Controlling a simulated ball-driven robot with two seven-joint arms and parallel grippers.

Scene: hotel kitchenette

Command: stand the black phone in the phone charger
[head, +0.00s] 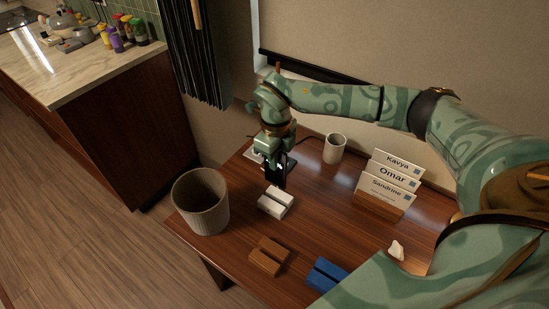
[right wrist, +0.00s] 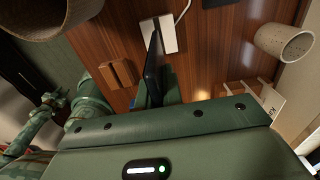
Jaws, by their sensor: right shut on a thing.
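My right gripper (head: 275,166) is shut on the black phone (head: 278,178) above the table. The phone points down just behind the white phone charger (head: 275,203), a slotted block. In the right wrist view the phone (right wrist: 153,70) is a thin dark slab seen nearly edge-on, with its far end overlapping the white charger (right wrist: 168,34). I cannot tell whether the phone touches the charger. The charger's slot looks empty in the head view. My left gripper cannot be made out in either view.
A brown slotted block (head: 268,257) and a blue one (head: 327,274) stand in front. A ribbed bin (head: 201,202) is at left, a cup (head: 334,148) behind, and a wooden holder (head: 379,203) with name cards at right. A small white piece (head: 396,250) lies near the right edge.

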